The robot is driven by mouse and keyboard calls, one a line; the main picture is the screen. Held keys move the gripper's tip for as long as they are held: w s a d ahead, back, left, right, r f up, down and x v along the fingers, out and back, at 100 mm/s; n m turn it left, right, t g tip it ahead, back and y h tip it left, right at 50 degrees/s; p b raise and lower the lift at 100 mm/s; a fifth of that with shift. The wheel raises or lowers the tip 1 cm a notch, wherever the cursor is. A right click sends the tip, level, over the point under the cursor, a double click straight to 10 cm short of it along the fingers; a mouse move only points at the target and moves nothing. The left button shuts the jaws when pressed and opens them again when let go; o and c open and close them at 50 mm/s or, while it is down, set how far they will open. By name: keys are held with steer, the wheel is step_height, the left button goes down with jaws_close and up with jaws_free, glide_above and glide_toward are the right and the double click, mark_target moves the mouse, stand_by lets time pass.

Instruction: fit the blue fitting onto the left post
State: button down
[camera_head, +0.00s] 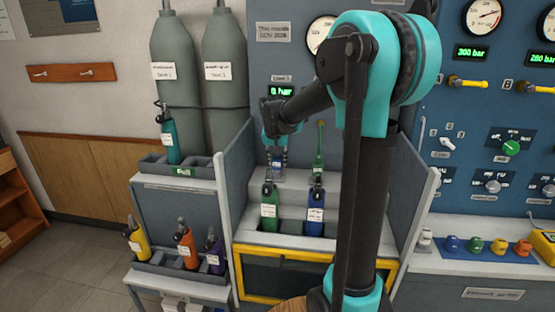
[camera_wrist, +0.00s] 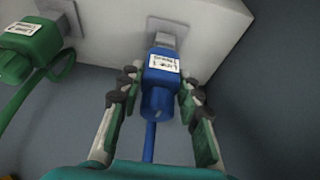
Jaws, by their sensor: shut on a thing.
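The blue fitting (camera_wrist: 159,78) has a white label and a blue hose running from it. My gripper (camera_wrist: 158,90) is shut on it, one finger on each side. In the head view the blue fitting (camera_head: 277,158) is below my gripper (camera_head: 275,146), at the left post position in the bay. In the wrist view its far end meets a grey square metal post (camera_wrist: 167,38); I cannot tell how far it is seated. A green fitting (camera_wrist: 31,45) is on the neighbouring mount, left in the wrist view; the green fitting (camera_head: 319,150) is on the right in the head view.
A green bottle (camera_head: 269,212) and a blue bottle (camera_head: 315,208) stand in the tray in front of the posts. Grey side panels (camera_head: 238,180) bound the bay. Gauges and knobs cover the blue panel (camera_head: 470,150) at right. Two grey cylinders (camera_head: 175,60) stand at left.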

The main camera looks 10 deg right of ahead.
steer(key=shift+f, duration=0.55)
steer(key=c, duration=1)
jaws_free()
steer(key=v, duration=1.2)
